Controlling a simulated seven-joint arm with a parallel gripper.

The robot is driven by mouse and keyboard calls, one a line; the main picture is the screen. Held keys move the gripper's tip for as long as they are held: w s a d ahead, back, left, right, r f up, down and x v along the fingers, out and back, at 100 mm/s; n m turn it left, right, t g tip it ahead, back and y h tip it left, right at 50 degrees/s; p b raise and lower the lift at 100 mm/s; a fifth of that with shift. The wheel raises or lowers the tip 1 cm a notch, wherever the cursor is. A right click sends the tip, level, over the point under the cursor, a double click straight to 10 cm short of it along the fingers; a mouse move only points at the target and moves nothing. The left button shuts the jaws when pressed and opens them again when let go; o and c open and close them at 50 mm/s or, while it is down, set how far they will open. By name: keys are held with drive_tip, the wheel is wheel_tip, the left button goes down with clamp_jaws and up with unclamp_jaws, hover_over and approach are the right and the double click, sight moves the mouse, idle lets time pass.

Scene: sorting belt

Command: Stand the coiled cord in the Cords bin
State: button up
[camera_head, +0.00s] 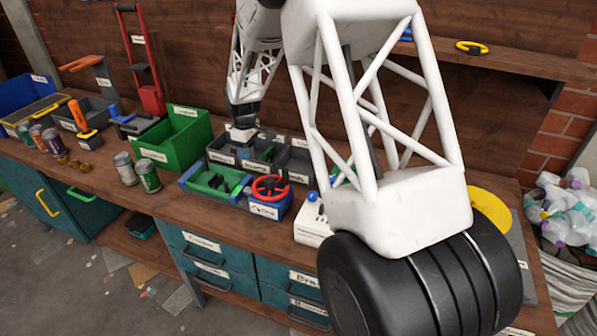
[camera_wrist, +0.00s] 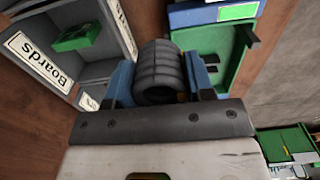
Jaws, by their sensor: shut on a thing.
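The coiled cord (camera_wrist: 160,66), a dark grey ribbed roll, is held between the blue fingers of my gripper (camera_wrist: 160,84) in the wrist view. The gripper is shut on it, and the coil's round open end faces the camera. In the head view my gripper (camera_head: 243,132) hangs over the grey labelled bins (camera_head: 222,158) at the back of the bench; the cord is not clear there. The labels are too small for me to tell which bin is Cords. In the wrist view the Boards bin (camera_wrist: 42,62) lies left of the cord.
A green board (camera_wrist: 77,37) lies in the Boards bin. A blue-and-green tray (camera_head: 195,184) and a blue box with a red wheel (camera_head: 268,188) stand in front of the bins. A large green bin (camera_head: 180,140) stands to their left.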

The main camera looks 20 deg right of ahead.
approach(301, 164)
drive_tip(key=s+r, duration=0.1)
drive_tip(key=s+a+r, duration=0.2)
drive_tip(key=s, duration=0.1)
drive_tip(key=shift+r, duration=0.25)
drive_tip(key=shift+f, duration=0.1)
drive_tip(key=shift+w+f, duration=0.1)
drive_tip(key=shift+f, duration=2.9)
drive_tip(key=shift+f, duration=1.9)
drive_tip(key=shift+f, duration=0.15)
drive_tip(key=o, duration=0.9)
drive_tip(key=shift+o, duration=0.2)
